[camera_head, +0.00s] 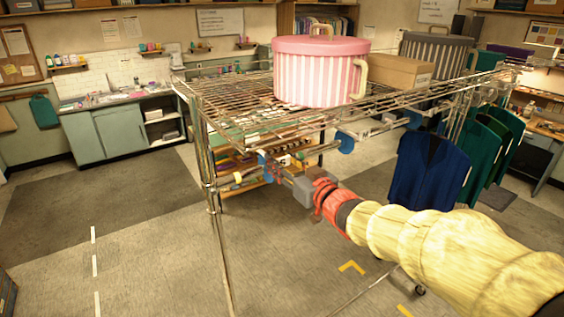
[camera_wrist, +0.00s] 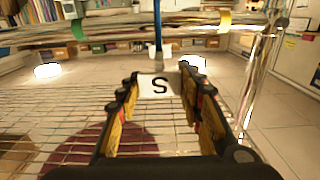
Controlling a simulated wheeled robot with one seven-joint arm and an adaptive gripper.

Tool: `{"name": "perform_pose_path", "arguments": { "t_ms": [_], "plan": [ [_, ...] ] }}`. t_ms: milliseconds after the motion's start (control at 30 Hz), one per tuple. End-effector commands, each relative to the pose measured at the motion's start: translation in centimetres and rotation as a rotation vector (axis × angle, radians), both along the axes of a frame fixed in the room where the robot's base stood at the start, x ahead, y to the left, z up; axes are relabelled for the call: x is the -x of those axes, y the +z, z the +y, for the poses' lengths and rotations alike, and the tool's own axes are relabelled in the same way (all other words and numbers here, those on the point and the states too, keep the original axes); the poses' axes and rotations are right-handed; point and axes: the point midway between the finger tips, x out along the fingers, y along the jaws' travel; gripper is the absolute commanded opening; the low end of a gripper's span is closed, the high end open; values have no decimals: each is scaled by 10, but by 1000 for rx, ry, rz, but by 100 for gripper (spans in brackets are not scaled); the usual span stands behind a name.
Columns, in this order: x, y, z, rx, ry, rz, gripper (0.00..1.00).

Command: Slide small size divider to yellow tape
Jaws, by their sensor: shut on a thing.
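The small size divider (camera_wrist: 158,87) shows in the wrist view as a white tag with an inverted S, below a blue strip at the rail (camera_wrist: 120,38). My gripper (camera_wrist: 160,76) is shut on it, with a finger on each side of the tag. The yellow tape (camera_wrist: 225,21) is a band around the rail, to the right of the divider and apart from it. In the head view my gripper (camera_head: 276,172) is at the rail under the rack's front, and the yellow tape (camera_head: 238,177) is to its left. The gripper hides most of the divider there.
The wire rack (camera_head: 240,125) holds a pink striped box (camera_head: 318,82) and a cardboard box (camera_head: 400,72). Another blue divider (camera_head: 345,143) is further right on the rail. A metal post (camera_head: 205,150) stands left of the tape. Dark garments (camera_head: 432,172) hang at right.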

Motion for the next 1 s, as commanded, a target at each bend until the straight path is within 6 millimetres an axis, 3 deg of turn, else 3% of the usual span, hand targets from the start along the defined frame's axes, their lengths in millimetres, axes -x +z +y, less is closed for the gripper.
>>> {"name": "perform_pose_path", "arguments": {
  "t_ms": [333, 700, 1000],
  "plan": [
    [2, 0, 4, 0, 1, -1, 0],
    [43, -2, 65, -1, 4, -7, 0],
    [55, 1, 82, 0, 1, -2, 0]
  ]
}}
